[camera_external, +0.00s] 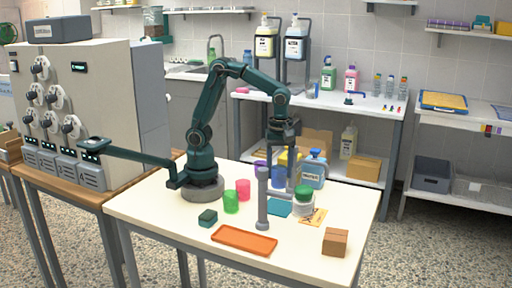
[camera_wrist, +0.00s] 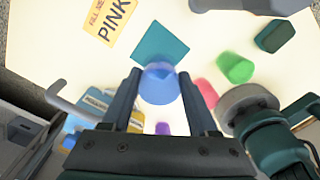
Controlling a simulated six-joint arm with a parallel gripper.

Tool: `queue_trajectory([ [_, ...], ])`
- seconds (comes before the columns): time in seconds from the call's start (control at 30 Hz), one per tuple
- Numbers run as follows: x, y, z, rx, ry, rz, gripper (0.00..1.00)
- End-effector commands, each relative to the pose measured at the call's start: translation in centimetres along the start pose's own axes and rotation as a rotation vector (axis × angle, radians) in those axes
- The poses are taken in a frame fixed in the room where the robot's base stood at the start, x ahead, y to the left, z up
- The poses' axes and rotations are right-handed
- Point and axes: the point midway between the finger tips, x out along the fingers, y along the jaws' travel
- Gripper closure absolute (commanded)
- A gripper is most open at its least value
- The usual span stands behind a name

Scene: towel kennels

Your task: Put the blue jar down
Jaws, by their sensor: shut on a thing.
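The blue jar (camera_external: 279,177) is a translucent cup below my gripper (camera_external: 280,163) in the external view. In the wrist view the blue jar (camera_wrist: 159,88) sits between the two dark fingers of my gripper (camera_wrist: 160,76), which are shut on it. It looks upright. Its gap above the table is hard to judge. A flat teal square (camera_external: 277,208) lies on the table in front of the jar; in the wrist view the teal square (camera_wrist: 160,42) lies just beyond the jar, whose edge overlaps its near corner.
A green jar (camera_external: 231,202), a pink jar (camera_external: 243,188) and a purple jar (camera_external: 259,167) stand nearby. An orange tray (camera_external: 244,241) lies in front.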

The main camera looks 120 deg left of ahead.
Motion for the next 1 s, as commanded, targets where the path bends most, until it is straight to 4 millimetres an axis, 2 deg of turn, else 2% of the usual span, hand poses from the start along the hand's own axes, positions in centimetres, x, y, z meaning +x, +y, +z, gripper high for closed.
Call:
queue_trajectory([
  [0.1,2.2,-0.1,-0.1,-0.002,0.002,-0.006,0.94],
  [0.27,3.6,0.0,-0.1,-0.003,0.001,-0.002,0.94],
  [0.5,6.7,0.0,-0.1,-0.003,0.001,-0.004,0.94],
  [0.93,7.4,0.0,-0.1,-0.003,0.000,0.000,0.94],
  [0.97,7.4,0.1,-0.1,-0.003,0.000,0.001,0.33],
  [1.0,7.3,0.1,-0.1,-0.003,0.000,0.001,0.17],
])
